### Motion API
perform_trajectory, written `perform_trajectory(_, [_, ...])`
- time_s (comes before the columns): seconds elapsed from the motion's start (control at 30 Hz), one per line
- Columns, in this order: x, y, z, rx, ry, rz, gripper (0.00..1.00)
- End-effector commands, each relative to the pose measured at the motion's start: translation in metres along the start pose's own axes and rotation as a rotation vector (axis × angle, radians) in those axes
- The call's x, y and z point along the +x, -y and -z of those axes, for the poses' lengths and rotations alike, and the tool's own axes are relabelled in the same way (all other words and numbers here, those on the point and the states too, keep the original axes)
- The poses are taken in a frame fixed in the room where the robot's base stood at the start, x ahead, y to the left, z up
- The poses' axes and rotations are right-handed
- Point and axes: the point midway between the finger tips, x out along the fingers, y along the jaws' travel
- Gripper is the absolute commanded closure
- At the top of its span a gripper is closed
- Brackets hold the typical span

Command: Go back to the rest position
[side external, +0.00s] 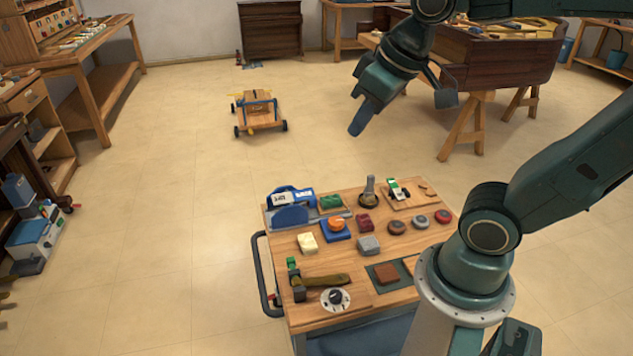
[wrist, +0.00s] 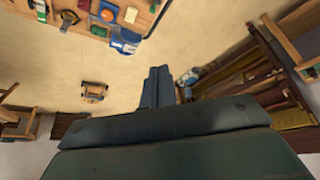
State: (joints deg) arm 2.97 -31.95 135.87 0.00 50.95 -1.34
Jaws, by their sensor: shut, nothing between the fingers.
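My gripper (side external: 360,126) hangs from my raised arm at the upper middle of the side view, fingers pointing down and to the left. It is shut and empty, in the air above and behind the wooden cart, well clear of it. In the wrist view my gripper (wrist: 157,74) shows as two dark fingers pressed together, with nothing between them. No rest position is marked in either view.
The wooden cart top (side external: 380,292) holds several small blocks, knobs and tools. A small wheeled wooden cart (side external: 258,116) stands on open floor.

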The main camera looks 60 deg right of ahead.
Motion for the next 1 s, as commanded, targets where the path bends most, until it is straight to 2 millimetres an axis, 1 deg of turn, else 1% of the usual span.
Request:
perform_trajectory(0.03, [-0.003,0.003,-0.01,-0.006,-0.014,0.005,1.0])
perform_trajectory(0.1, [-0.005,0.005,-0.021,-0.012,-0.026,0.01,1.0])
perform_trajectory(0.2, [-0.007,0.008,-0.034,-0.018,-0.04,0.016,1.0])
perform_trajectory(0.33, [-0.008,0.01,-0.045,-0.021,-0.051,0.021,1.0])
perform_trajectory(0.5, [-0.008,0.011,-0.049,-0.023,-0.053,0.023,1.0])
perform_trajectory(1.0, [-0.008,0.01,-0.049,-0.023,-0.053,0.023,1.0])
